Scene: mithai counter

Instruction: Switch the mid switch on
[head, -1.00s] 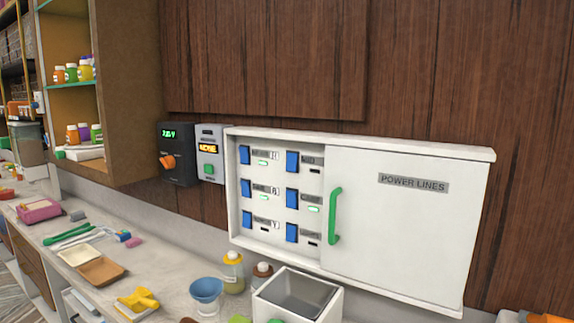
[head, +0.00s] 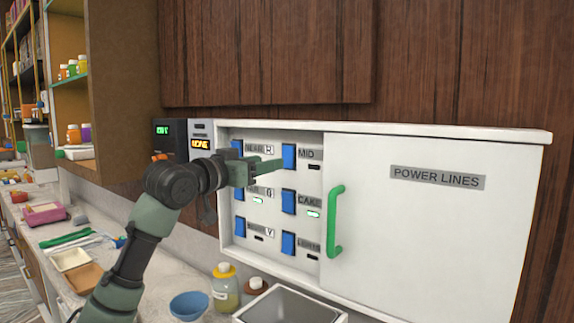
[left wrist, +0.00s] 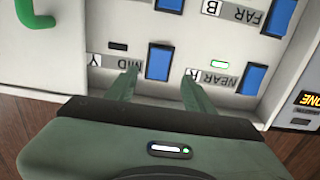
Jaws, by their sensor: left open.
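The mid switch (head: 289,156) is a blue rocker at the top right of the open switch panel, beside the MID label (head: 310,154). Its small indicator (head: 314,167) is dark. My left gripper (head: 274,161) is open and empty, with its green fingertips reaching the left side of this switch. In the left wrist view the panel looks upside down, and the mid switch (left wrist: 159,62) shows between the tips of the left gripper (left wrist: 160,80). Whether a finger touches it, I cannot tell. My right gripper is not in view.
Several other blue switches share the panel, including the CAKE switch (head: 289,202) below, its lamp lit green. A white POWER LINES door (head: 430,230) with a green handle (head: 335,222) covers the right part. Bottles, a blue bowl (head: 189,306) and a metal bin stand below.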

